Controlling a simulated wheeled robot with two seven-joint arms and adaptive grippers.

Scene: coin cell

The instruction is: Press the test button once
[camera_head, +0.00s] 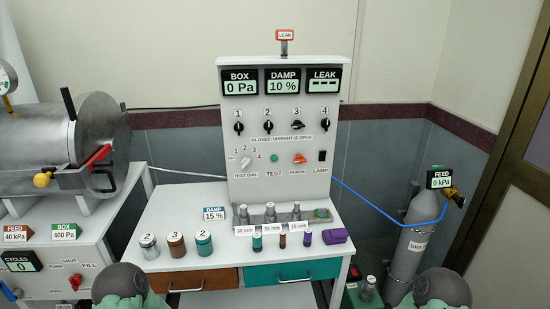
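The test button (274,158) is a small round green button on the upright white panel (240,195), above the label "TEST". It stands clear, with nothing in front of it. To its left is the test dial (245,162) with numbers around it. To its right is the orange-red purge knob (299,158), then the black lamp switch (322,155). Rounded dark parts of my arms show at the bottom edge, left and right, well below the panel. Neither gripper's fingers can be seen.
The bench (150,225) in front of the panel holds several labelled jars, small vials and a purple block (334,236). A steel chamber (85,135) stands at left. A grey gas cylinder (412,240) with a blue hose stands at right.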

